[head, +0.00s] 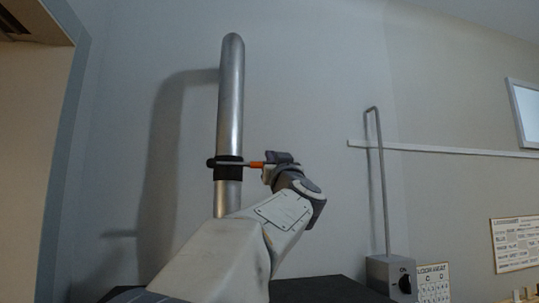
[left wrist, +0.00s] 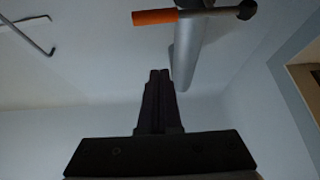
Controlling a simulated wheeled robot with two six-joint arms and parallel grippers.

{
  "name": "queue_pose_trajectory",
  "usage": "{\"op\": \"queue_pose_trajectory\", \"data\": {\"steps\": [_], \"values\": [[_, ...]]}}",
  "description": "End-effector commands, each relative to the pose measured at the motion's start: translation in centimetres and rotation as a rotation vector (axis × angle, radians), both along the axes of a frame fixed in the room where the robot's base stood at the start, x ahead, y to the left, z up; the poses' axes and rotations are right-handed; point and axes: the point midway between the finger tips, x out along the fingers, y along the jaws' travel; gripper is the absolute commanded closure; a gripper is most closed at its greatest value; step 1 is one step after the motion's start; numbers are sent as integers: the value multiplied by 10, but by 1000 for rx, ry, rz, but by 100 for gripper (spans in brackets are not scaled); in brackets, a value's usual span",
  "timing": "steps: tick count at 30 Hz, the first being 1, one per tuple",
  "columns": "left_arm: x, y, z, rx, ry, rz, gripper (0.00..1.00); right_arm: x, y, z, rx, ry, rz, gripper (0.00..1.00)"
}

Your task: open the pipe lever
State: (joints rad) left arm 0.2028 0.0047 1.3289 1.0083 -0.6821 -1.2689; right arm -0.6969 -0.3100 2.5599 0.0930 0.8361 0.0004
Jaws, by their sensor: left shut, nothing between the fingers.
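A grey metal pipe (head: 231,100) stands upright against the wall in the head view. A black collar (head: 228,173) wraps it, and a thin lever (head: 257,165) with an orange grip points right from there, about level, crosswise to the pipe. My left gripper (head: 269,173) is by the lever's grip end, partly hidden by my own wrist. In the left wrist view its dark fingers (left wrist: 159,74) are together and empty. The lever's orange grip (left wrist: 155,17) lies beyond the fingertips, apart from them in the picture. The pipe (left wrist: 186,55) shows behind. My right gripper is not in view.
A grey switch box (head: 391,277) with a dark knob and a tall bent rod (head: 382,180) stands at right. A white rail (head: 450,151) runs along the wall. Signs (head: 515,243) hang further right. A doorway edge (head: 62,150) is at left.

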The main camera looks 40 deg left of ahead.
Motion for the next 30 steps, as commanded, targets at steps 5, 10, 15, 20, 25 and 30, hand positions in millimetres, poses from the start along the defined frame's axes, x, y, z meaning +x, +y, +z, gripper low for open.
{"op": "queue_pose_trajectory", "data": {"steps": [5, 10, 15, 20, 25, 30], "values": [[1, -1, -1, 0, 1, -3, 100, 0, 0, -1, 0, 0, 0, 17], [4, 2, 3, 1, 2, -3, 100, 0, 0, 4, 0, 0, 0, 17], [17, 18, 17, -1, 3, -3, 100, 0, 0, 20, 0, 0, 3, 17], [37, 41, 37, 0, 4, -2, 100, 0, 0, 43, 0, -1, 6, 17], [57, 64, 55, -1, 3, -3, 100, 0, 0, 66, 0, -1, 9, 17], [60, 68, 23, -1, 5, -5, 100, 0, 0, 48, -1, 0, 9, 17]]}}
